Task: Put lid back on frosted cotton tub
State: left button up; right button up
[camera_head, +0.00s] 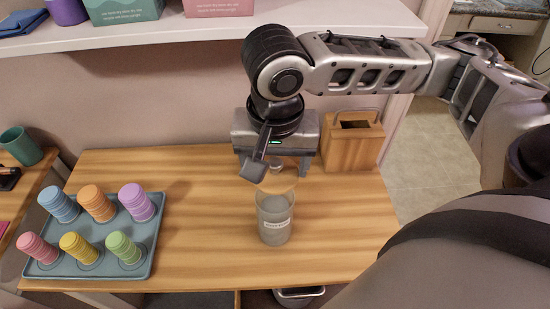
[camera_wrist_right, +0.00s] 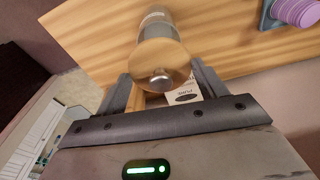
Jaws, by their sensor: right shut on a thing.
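My left gripper is out of view.
A blue-grey tray (camera_head: 150,240) with several coloured ridged cylinders stands at the left of the table (camera_head: 210,180). A wooden box with a handle (camera_head: 350,148) stands close beside my right gripper. A white shelf (camera_head: 200,32) hangs above. The table between tray and tub is clear.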

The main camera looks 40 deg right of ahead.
jog(key=shift+f+b, duration=0.5)
jog(key=shift+f, duration=0.1)
notch_tip(320, 180, down, 3)
jog(key=b, duration=0.5)
jog(key=shift+f, duration=0.3)
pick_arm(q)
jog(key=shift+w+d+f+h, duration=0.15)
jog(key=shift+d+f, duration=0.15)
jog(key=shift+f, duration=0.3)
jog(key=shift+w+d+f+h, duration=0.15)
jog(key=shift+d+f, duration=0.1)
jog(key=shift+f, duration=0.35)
pick_arm(e)
jog(key=shift+f, duration=0.75)
pick_arm(q)
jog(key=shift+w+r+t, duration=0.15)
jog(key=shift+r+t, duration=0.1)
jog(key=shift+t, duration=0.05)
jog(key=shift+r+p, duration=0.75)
jog(key=shift+p, duration=0.2)
pick_arm(e)
jog(key=shift+r, duration=0.15)
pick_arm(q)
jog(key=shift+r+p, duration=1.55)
pick_arm(e)
jog(key=shift+f, duration=0.2)
jog(key=o, duration=1)
